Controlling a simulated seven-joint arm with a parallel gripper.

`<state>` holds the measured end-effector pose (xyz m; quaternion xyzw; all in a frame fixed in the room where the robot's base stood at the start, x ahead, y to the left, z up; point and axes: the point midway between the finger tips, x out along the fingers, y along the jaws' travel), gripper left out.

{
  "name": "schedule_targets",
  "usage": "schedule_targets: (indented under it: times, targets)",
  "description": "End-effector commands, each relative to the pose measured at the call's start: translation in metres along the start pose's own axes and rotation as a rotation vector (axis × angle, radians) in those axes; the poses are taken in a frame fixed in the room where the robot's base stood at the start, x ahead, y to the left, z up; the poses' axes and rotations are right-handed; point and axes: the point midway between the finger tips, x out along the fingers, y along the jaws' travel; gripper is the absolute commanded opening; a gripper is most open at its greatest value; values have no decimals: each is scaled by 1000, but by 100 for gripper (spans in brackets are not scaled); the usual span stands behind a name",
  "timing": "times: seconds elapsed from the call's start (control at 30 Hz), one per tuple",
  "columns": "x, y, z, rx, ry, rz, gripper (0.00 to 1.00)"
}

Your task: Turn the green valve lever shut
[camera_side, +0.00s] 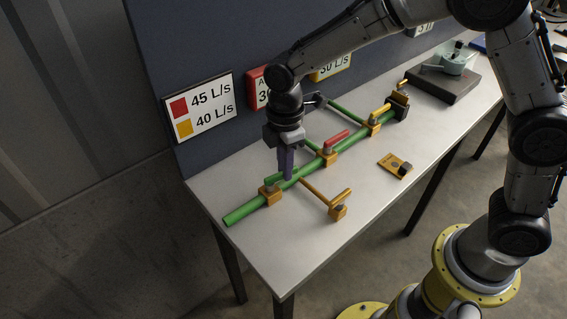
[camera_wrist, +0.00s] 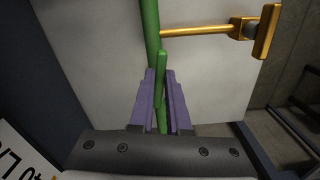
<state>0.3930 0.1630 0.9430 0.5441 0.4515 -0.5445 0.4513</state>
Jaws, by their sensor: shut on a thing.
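The green valve lever (camera_wrist: 161,68) stands between the purple fingers of my gripper (camera_wrist: 162,100) in the wrist view, running nearly along the green pipe (camera_wrist: 150,22). In the side view my gripper (camera_side: 286,170) points down over the left part of the green pipe (camera_side: 241,215). It is shut on the green lever (camera_side: 273,177), which is partly hidden by the fingers. An orange valve body (camera_side: 270,195) sits on the pipe just left of the fingers. In the wrist view the valve body is not visible.
A red lever (camera_side: 336,137) and yellow levers (camera_side: 381,110) (camera_side: 342,196) sit on other valves. A wall sign (camera_side: 200,106) shows red 45 L/s and yellow 40 L/s. A yellow plate (camera_side: 393,164) lies right of the pipes. The table's front left (camera_side: 275,245) is clear.

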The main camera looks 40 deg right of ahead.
Motion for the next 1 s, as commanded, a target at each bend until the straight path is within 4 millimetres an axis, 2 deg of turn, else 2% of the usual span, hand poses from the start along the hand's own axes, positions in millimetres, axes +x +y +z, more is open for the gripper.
schedule_targets:
  times: [1.0]
  targets:
    - [-2,-31,-17,954,4,1,0]
